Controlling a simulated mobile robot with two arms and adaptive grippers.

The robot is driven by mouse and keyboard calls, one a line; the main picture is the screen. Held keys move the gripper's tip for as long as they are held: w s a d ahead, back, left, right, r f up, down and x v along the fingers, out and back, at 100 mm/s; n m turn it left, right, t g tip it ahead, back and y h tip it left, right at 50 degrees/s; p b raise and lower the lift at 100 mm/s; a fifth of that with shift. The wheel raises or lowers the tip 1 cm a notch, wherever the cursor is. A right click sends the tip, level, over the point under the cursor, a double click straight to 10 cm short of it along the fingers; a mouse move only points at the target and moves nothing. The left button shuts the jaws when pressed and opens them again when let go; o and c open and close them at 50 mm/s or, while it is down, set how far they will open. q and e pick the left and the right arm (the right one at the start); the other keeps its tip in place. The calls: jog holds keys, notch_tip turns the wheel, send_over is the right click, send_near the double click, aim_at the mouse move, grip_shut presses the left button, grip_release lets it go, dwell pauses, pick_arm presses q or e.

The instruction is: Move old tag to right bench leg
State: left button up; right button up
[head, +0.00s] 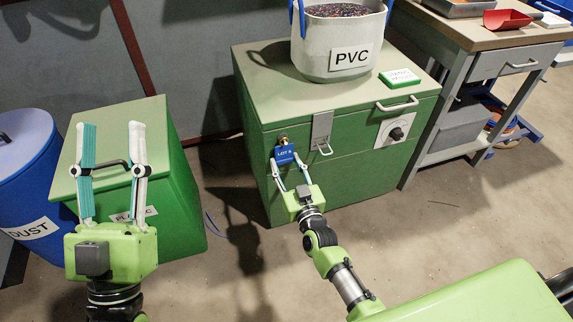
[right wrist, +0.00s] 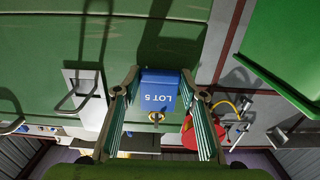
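The old tag, a blue tag reading LOT 5 (head: 284,154), hangs by a brass fitting (head: 284,139) on the front of a green cabinet (head: 335,125). It also shows in the right wrist view (right wrist: 160,88), upside down there. My right gripper (head: 286,160) is at the tag, one finger on each side of it. Its fingers look spread, with at most a thin gap beside the tag; firm contact cannot be made out. My left gripper (head: 110,126) is open and empty above a green bin. The grey-legged bench (head: 478,40) stands at the right.
A blue DUST drum (head: 22,190) stands at far left.

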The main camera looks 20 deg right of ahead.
jog(key=shift+c, duration=0.6)
jog(key=shift+r, duration=0.1)
pick_arm(q)
jog(key=shift+w+d+f+g+y+p, duration=0.1)
jog(key=shift+w+f+g+y+p, duration=0.1)
jog(key=shift+w+f+g, duration=0.45)
jog(key=shift+w+d+f+g+y+p, duration=0.1)
jog(key=shift+w+f+g+p, duration=0.1)
jog(key=shift+w+f+g, duration=0.45)
pick_arm(e)
jog(key=shift+r, duration=0.25)
jog(key=shift+r+p, duration=0.25)
jog(key=shift+p, duration=0.05)
pick_arm(q)
jog(key=f, duration=0.1)
jog(key=w+f+g, duration=0.1)
jog(key=f, duration=0.1)
jog(key=shift+a+f+y, duration=0.1)
jog(key=shift+f+y, duration=0.15)
jog(key=shift+y, duration=0.15)
